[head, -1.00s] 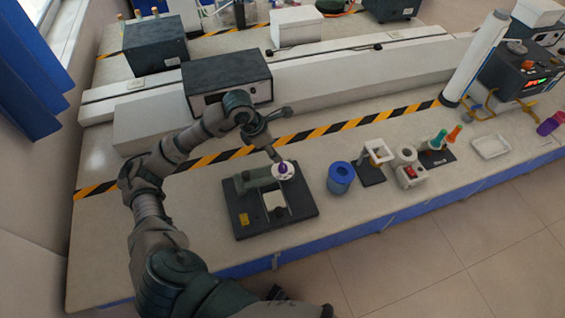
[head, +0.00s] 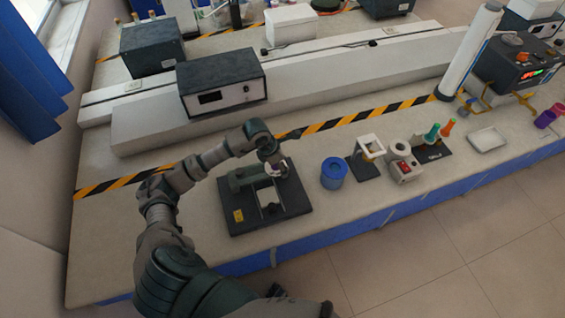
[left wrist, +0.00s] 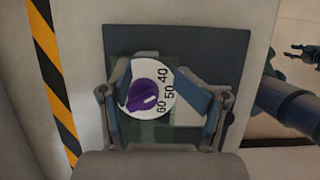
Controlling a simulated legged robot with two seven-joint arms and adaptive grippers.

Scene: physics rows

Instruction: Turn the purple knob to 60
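The purple knob (left wrist: 143,97) sits on a white round dial (left wrist: 166,84) marked 40, 50 and 60 in the left wrist view. Its white mark points toward the 60 side; the exact reading is unclear. The dial belongs to a green device on a dark base plate (head: 296,203). My left gripper (head: 273,163) is over the dial and hides most of the knob in the head view. In the left wrist view its fingers (left wrist: 156,90) stand apart on either side of the knob, without clear contact. My right gripper (left wrist: 303,53) is away from the device with its fingers apart.
A blue cylinder (head: 334,173), a white-framed stand (head: 369,147) and a small box with a red switch (head: 404,169) stand right of the device. A grey instrument (head: 222,84) stands behind. Striped tape (head: 340,121) crosses the bench.

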